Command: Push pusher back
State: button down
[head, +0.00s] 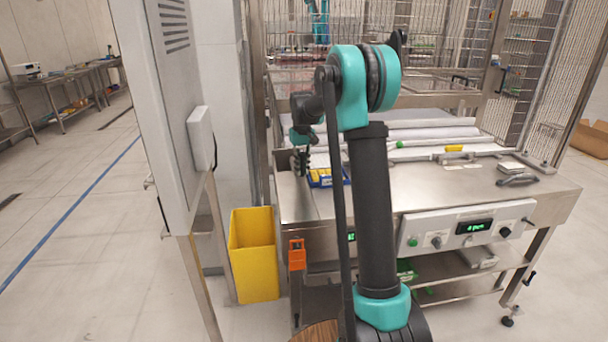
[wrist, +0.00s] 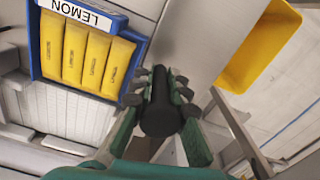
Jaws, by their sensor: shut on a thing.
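My gripper (wrist: 160,95) is shut on a dark, rounded, cylindrical handle, which looks like the pusher (wrist: 160,117). Its fingers lie on both sides of the handle. What the handle joins onto is hidden behind the fingers. In the head view my gripper (head: 301,165) is at the left end of the steel table, just left of a small blue tray; the pusher cannot be made out there.
The blue tray (head: 322,180) holds several yellow packs; its label reads LEMON in the wrist view (wrist: 84,12). A yellow bin (head: 253,262) stands on the floor left of the steel table (head: 420,195). White rolls and a wire cage are behind; a grey cabinet (head: 165,100) stands left.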

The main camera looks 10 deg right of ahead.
jog(key=shift+w, duration=0.3)
jog(key=c, duration=1.5)
grip_release()
jog(key=shift+w, duration=0.1)
notch_tip(320, 180, up, 12)
jog(key=shift+r, duration=0.1)
jog(key=s+d+f, duration=0.1)
jog(key=s+f, duration=0.2)
jog(key=s, duration=0.4)
jog(key=s+d+f+t, duration=0.1)
jog(key=s+f, duration=0.3)
jog(key=s, duration=0.2)
jog(key=s+d+f+m+t, duration=0.1)
jog(key=s+f, duration=0.2)
jog(key=s, duration=0.4)
jog(key=shift+s+f, duration=0.3)
jog(key=s+f, duration=0.4)
jog(key=s, duration=0.2)
jog(key=s+f+t, duration=0.1)
jog(key=s+f, duration=0.3)
jog(key=s, duration=0.3)
jog(key=s+d+f+m+t, duration=0.1)
jog(key=s+f, duration=0.3)
jog(key=s, duration=0.2)
jog(key=shift+s, duration=0.15)
